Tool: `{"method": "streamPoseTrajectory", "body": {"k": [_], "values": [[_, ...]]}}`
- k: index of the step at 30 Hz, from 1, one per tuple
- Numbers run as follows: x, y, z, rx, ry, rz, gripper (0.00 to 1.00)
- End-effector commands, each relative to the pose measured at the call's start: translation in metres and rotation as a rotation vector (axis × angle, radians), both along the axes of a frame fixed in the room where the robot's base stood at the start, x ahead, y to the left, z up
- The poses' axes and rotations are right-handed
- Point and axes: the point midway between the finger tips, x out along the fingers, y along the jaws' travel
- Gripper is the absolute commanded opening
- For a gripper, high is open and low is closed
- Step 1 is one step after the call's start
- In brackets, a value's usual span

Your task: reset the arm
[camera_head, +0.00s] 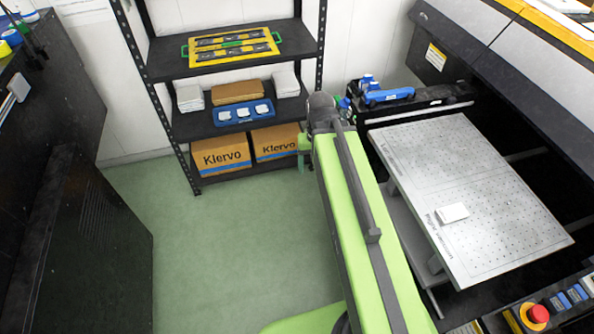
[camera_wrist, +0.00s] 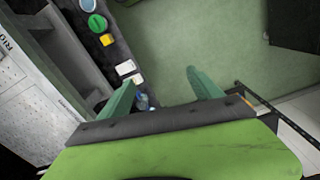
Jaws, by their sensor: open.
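My green arm (camera_head: 350,190) reaches from the bottom of the head view up to its dark joint near the right post of the shelf. My gripper (camera_wrist: 159,79) shows in the wrist view with its two green fingers spread wide apart. It is open, with nothing held between the fingers. In the head view the gripper is mostly hidden behind the arm; only a small green part shows left of it. A small clear and blue object (camera_wrist: 142,101) is seen past the left finger in the wrist view; I cannot tell what it is.
A dark shelf (camera_head: 240,122) with trays and cartons stands behind the arm. The perforated metal bed (camera_head: 490,180) of a machine lies close to the right, with a white block (camera_head: 452,212) on it. A dark cabinet (camera_head: 80,240) stands left. Green floor (camera_head: 230,240) between is clear.

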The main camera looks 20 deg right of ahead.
Motion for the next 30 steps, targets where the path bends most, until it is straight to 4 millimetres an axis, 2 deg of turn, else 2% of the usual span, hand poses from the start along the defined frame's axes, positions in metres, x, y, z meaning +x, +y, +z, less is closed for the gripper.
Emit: {"method": "streamPoseTrajectory", "body": {"k": [1,3,6,15,17,21,22,30], "values": [[-0.002,0.027,0.000,-0.001,0.000,0.074,0.74],[-0.003,0.051,0.000,-0.001,0.000,0.145,0.74],[-0.004,0.069,0.000,-0.001,0.000,0.194,0.74],[-0.004,0.071,-0.003,0.000,0.000,0.200,0.74],[-0.004,0.071,-0.014,0.000,0.000,0.200,0.74],[-0.004,0.070,-0.047,0.000,0.000,0.199,0.74],[-0.004,0.070,-0.049,0.000,0.000,0.198,0.74],[-0.003,0.070,-0.041,0.000,0.000,0.198,0.74]]}}
